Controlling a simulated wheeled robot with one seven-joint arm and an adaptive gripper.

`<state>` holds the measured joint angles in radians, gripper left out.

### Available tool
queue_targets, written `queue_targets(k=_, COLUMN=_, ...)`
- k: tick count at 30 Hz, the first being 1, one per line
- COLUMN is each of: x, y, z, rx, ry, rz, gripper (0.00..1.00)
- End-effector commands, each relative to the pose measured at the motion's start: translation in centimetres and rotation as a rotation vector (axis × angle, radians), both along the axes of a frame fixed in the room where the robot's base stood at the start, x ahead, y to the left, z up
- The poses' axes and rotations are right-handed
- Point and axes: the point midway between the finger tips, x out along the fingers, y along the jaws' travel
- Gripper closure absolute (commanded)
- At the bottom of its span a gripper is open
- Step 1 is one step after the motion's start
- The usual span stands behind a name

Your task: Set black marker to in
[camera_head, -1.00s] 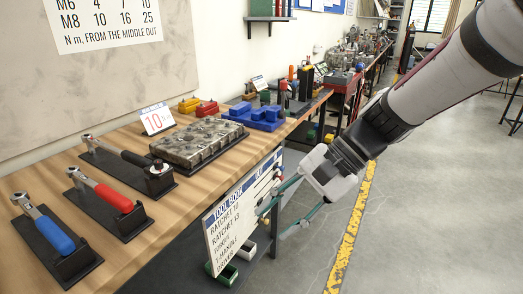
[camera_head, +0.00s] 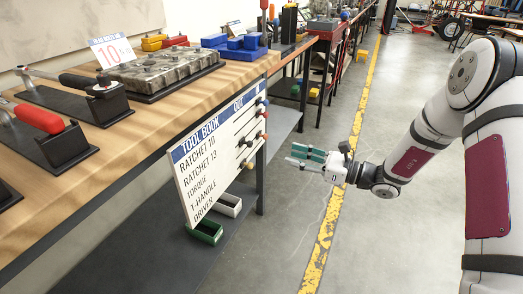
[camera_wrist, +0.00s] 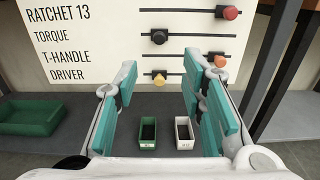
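The white "TOOL BOOK" board (camera_head: 205,165) hangs at the bench front, with round markers on horizontal rods. In the wrist view, a black marker (camera_wrist: 159,36) sits toward the left of the torque rod. A red-orange marker (camera_wrist: 229,12) is above right and a yellow-orange one (camera_wrist: 159,78) is low left. My gripper (camera_head: 305,158) is open and empty, right of the board and apart from it. Its teal fingers also frame the wrist view (camera_wrist: 165,95). The column headings are not fully legible.
The wooden bench (camera_head: 130,140) carries tools on black stands and a metal block (camera_head: 160,70). A green bin (camera_head: 206,232) and a white bin (camera_head: 229,205) stand on the shelf below the board. A table leg (camera_head: 261,195) is beside it. The floor around my gripper is clear.

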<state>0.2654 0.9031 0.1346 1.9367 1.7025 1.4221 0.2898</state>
Motion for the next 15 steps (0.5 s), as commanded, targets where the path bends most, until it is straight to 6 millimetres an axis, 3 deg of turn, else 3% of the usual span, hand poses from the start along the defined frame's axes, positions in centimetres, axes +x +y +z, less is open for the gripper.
queue_targets(k=5, x=0.7, y=2.2, z=0.0, rx=-0.001, ry=-0.004, rz=0.005, gripper=0.63)
queue_targets(k=15, x=2.9, y=8.5, z=-0.1, rx=-0.002, ry=-0.003, rz=0.006, gripper=0.63)
